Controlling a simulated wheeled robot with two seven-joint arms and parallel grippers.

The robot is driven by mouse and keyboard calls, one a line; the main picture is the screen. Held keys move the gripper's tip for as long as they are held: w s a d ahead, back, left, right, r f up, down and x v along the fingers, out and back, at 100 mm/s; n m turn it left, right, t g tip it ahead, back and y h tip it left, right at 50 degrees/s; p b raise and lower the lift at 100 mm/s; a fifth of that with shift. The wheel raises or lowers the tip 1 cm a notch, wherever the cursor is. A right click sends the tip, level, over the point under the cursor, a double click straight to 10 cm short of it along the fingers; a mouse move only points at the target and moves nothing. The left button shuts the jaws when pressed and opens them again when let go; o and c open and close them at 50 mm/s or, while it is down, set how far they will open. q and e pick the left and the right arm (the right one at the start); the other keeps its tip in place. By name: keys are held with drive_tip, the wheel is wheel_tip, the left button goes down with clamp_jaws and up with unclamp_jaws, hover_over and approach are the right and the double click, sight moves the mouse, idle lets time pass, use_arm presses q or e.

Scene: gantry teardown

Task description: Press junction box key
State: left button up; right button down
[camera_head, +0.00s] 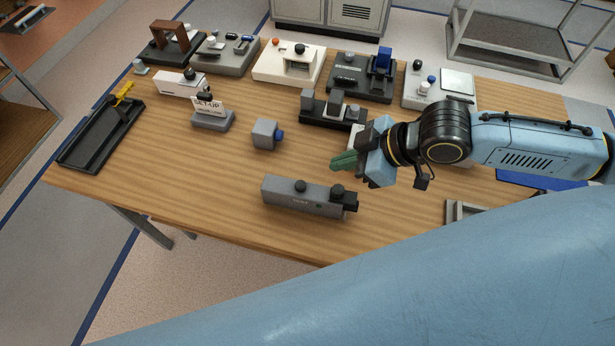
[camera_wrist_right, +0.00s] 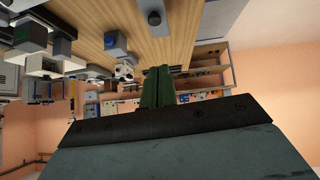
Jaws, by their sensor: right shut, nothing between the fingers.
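A small grey box (camera_head: 264,134) with a round blue key (camera_head: 279,134) on its right face stands mid-table in the head view; I take it as the junction box. In the right wrist view the box (camera_wrist_right: 113,43) and its blue key (camera_wrist_right: 111,42) show at upper left. My right gripper (camera_head: 344,161) is to the right of the box in the head view, apart from it. Its green fingers are shut and empty, pointing left; they also show in the right wrist view (camera_wrist_right: 158,88). My left gripper is out of view.
A long grey housing (camera_head: 305,199) with black knobs lies in front of the box. A black twin-block fixture (camera_head: 333,114) stands behind the gripper. A SET-UP sign (camera_head: 209,107) and black tray (camera_head: 100,135) are left. Several fixtures line the back edge. Wood is bare around the box.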

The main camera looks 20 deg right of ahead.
hover_over(305, 189)
drive_tip(key=f, duration=0.7)
drive_tip(key=shift+s+d+b, duration=0.15)
drive_tip(key=shift+d+b, duration=0.15)
drive_tip(key=shift+b, duration=0.1)
wheel_tip(305, 189, down, 3)
drive_tip(key=shift+r, duration=0.2)
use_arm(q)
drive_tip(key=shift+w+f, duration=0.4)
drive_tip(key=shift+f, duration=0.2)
use_arm(e)
drive_tip(key=shift+f, duration=0.75)
